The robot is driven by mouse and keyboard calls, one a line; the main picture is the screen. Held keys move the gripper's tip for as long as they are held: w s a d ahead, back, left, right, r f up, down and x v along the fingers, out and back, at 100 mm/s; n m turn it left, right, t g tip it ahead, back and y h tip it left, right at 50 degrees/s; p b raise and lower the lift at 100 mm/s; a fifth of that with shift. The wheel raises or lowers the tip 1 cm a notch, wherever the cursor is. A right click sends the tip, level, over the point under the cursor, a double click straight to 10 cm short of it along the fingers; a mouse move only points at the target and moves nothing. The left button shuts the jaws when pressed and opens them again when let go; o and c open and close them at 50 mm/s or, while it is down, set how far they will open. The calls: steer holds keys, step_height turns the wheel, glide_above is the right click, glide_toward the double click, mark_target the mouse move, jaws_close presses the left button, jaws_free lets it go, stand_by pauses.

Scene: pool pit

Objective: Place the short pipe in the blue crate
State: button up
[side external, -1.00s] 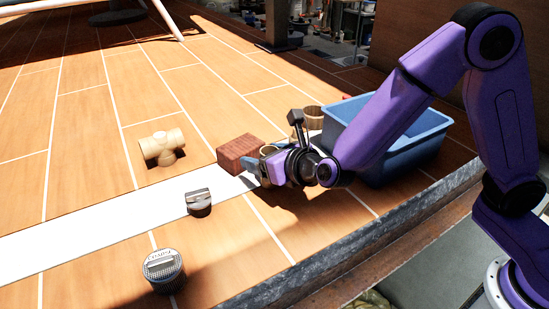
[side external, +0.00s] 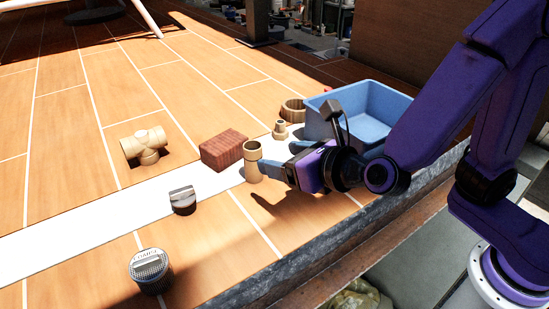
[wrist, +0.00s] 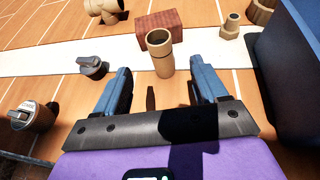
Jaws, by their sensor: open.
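A red-brown brick (side external: 223,150) is close behind the pipe. A small tan fitting (side external: 280,130) and a tan ring (side external: 293,110) stand near the crate. A tee fitting (side external: 144,146), a dark knob-like cap (side external: 183,200) and a ridged round cap (side external: 150,270) lie left.

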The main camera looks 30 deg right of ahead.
stand_by(0.3)
glide_toward(247, 152)
steer(key=shift+t+y, duration=0.3)
steer(key=x, duration=0.4)
steer(key=d+f+x, duration=0.1)
steer(key=x, duration=0.3)
steer(key=d+f+x, duration=0.1)
steer(key=x, duration=0.4)
steer(key=shift+s+d, duration=0.15)
steer(key=shift+r, duration=0.1)
steer(key=c, duration=1.2)
